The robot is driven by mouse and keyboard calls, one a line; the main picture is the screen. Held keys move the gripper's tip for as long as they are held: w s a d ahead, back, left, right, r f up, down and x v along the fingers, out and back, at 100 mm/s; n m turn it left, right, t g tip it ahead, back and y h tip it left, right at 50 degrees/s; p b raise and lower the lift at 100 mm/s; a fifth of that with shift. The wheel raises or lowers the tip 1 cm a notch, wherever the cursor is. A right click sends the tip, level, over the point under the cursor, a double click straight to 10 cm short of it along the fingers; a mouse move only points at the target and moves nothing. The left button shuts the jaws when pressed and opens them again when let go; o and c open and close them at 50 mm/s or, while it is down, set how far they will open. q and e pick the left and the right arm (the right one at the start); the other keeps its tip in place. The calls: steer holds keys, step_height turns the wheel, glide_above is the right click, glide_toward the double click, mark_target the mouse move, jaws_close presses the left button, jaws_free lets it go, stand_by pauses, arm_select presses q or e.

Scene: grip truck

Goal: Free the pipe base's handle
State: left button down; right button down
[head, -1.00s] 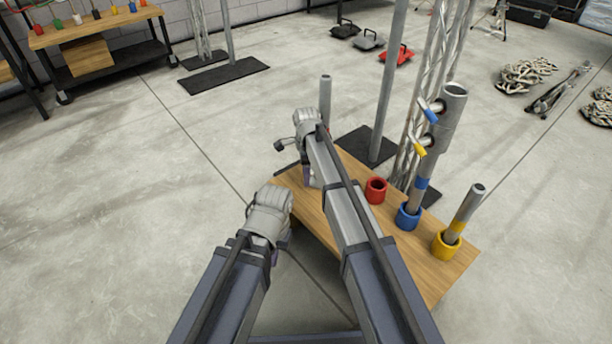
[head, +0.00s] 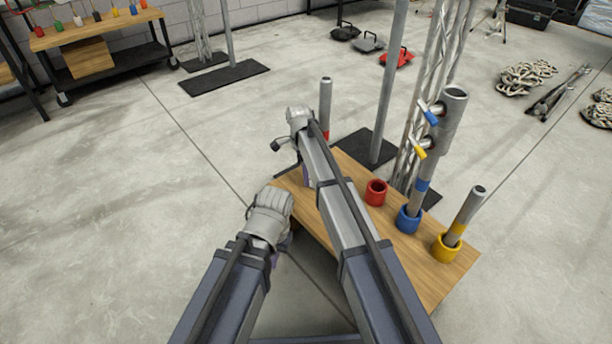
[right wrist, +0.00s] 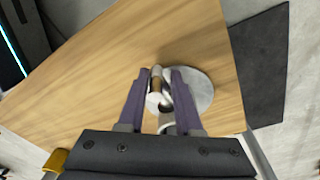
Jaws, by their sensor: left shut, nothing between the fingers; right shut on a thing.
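The pipe base (right wrist: 202,92) is a round silver disc near the table's edge in the right wrist view. My right gripper (right wrist: 161,82) is shut on its small handle (right wrist: 156,86), which shows between the purple fingers. In the head view my right gripper (head: 305,176) is mostly hidden behind its own arm. An upright grey pipe with a red band (head: 325,103) rises just behind that arm; its foot is hidden. My left gripper (head: 275,258) is lower, beside the table's left edge; it is shut and empty, its fingers mostly hidden.
The wooden table (head: 440,285) carries a red cup (head: 376,192), a blue cup (head: 408,219) with a tall pipe, and a yellow cup (head: 444,248) with a shorter leaning pipe. A truss (head: 425,105) stands behind. The floor at left is open.

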steer(key=g+h, duration=0.1)
steer(key=g+b, duration=0.1)
steer(key=shift+w+a+f+g+h+b, duration=0.1)
steer(key=shift+w+f+g+h+b, duration=0.1)
steer(key=shift+f+g+h+b, duration=0.15)
steer(key=shift+s+r+g+h, duration=0.25)
steer(key=shift+g+h, duration=0.1)
steer(key=c, duration=0.7)
jaws_free()
steer(key=shift+w+r, duration=0.1)
steer(key=p+v, duration=0.6)
steer(key=v, duration=0.1)
steer(key=shift+r+p, duration=0.3)
steer(key=shift+p, duration=0.1)
